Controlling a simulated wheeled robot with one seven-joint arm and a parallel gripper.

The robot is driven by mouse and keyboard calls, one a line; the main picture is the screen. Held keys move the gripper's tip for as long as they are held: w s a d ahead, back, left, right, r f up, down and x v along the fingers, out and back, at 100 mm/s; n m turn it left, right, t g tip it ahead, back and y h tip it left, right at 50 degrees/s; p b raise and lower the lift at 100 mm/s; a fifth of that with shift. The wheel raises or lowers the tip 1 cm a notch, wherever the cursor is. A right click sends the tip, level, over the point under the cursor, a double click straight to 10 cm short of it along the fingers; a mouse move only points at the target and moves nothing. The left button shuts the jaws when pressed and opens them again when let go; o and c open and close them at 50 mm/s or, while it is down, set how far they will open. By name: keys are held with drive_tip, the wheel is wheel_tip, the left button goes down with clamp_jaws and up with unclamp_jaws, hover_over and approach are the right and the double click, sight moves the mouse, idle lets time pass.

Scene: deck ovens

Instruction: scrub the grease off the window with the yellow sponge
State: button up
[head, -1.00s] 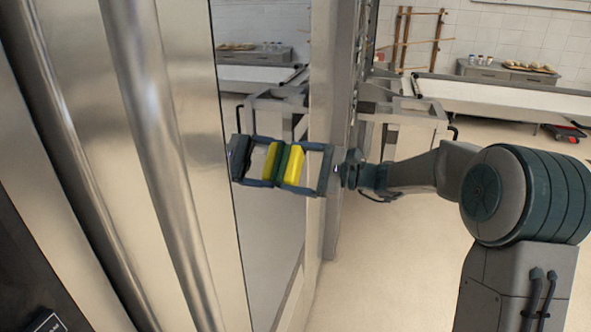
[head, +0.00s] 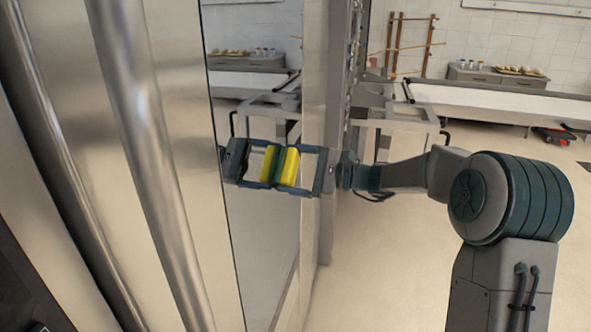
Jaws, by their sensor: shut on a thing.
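The yellow sponge (head: 291,167) is held in my gripper (head: 289,167), which is shut on it. A dark green scouring layer faces left, toward the mirror-like window pane (head: 262,235). The sponge appears to meet the pane, and its reflection and the gripper's show just to the left. My arm reaches in from the right. I cannot make out any grease on the pane, and the contact face of the sponge is hidden.
A tall steel front with long vertical bars (head: 150,150) fills the left, close by. A metal frame stand (head: 395,115) is behind the gripper, near a long white-topped conveyor (head: 490,104). Open floor (head: 385,270) lies below the arm.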

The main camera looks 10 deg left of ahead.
sight(260, 196)
drive_tip(key=shift+s+a+b, duration=0.15)
drive_tip(key=shift+s+b, duration=0.05)
drive_tip(key=shift+s, duration=0.35)
drive_tip(key=shift+s+a+b, duration=0.15)
drive_tip(key=shift+s+b, duration=0.05)
drive_tip(key=shift+s, duration=0.35)
drive_tip(key=shift+s+a+b, duration=0.2)
drive_tip(key=shift+s+b, duration=0.55)
drive_tip(key=shift+s, duration=1.15)
drive_tip(key=shift+s+a+b, duration=0.15)
drive_tip(key=shift+s+b, duration=0.6)
drive_tip(key=shift+s, duration=1.1)
drive_tip(key=shift+s+a+b, duration=0.15)
drive_tip(key=shift+s+b, duration=0.05)
drive_tip(key=shift+s, duration=0.5)
drive_tip(key=shift+s+a+b, duration=0.15)
drive_tip(key=shift+s+b, duration=0.05)
drive_tip(key=shift+s, duration=0.45)
drive_tip(key=shift+d, duration=0.1)
drive_tip(key=shift+s+d, duration=0.2)
drive_tip(key=shift+d, duration=1.25)
drive_tip(key=shift+s+d, duration=0.2)
drive_tip(key=shift+d, duration=1.25)
drive_tip(key=shift+d, duration=0.1)
drive_tip(key=shift+s+d+p, duration=0.2)
drive_tip(key=shift+d+p, duration=0.2)
drive_tip(key=shift+d, duration=1)
